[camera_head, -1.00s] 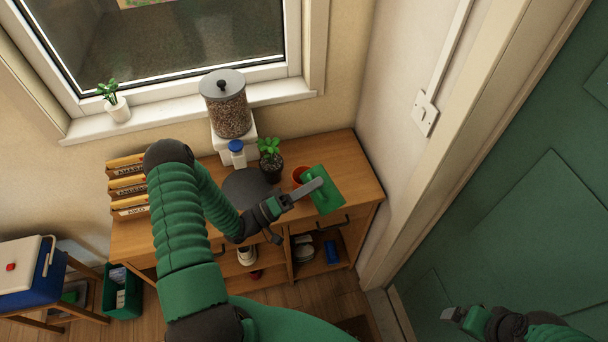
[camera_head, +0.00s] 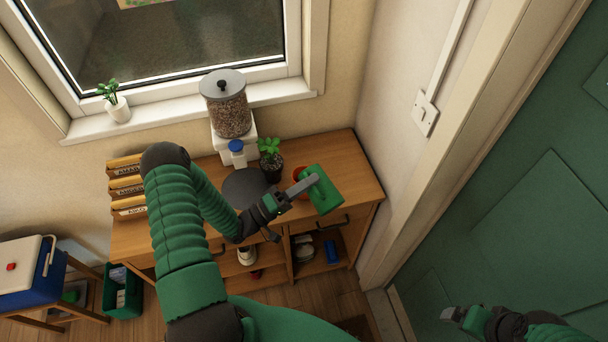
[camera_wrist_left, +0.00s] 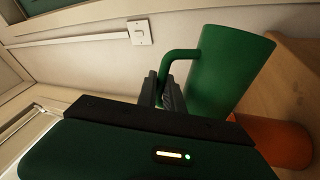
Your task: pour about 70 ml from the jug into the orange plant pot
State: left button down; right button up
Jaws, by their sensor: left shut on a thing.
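My left gripper (camera_head: 292,194) is shut on the handle of the green jug (camera_head: 325,190), which is held above the right end of the wooden cabinet. In the left wrist view the jug (camera_wrist_left: 226,75) has its handle between the fingers (camera_wrist_left: 165,92). The jug looks tilted; its inside and any water are hidden. The orange plant pot (camera_head: 298,174) is partly covered by the gripper and jug, close beside and below them.
A potted plant (camera_head: 270,160) in a dark pot stands just left of the orange pot. The wall with a switch (camera_head: 425,114) is right. The cabinet's right end (camera_head: 362,181) is clear.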

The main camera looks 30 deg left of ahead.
aim_at(316, 194)
pick_arm(q)
jog(key=shift+w+a+r+n+t, duration=0.1)
jog(key=shift+a+r+n+t, duration=0.2)
jog(key=shift+a+n, duration=0.4)
dwell(1.5)
jog(key=d+m, duration=0.1)
jog(key=m, duration=0.1)
jog(key=s+d+f+m+g+h, duration=0.1)
jog(key=m, duration=0.1)
jog(key=d+m+b, duration=0.1)
jog(key=shift+s+d+f+m+g+h, duration=0.2)
jog(key=shift+d+f+m+g+h, duration=0.1)
jog(key=shift+d+f+m, duration=0.25)
jog(key=shift+f+m, duration=0.1)
jog(key=shift+m, duration=0.05)
jog(key=shift+d+m+g, duration=0.2)
jog(key=shift+m+g, duration=0.2)
jog(key=shift+m, duration=0.3)
dwell(0.3)
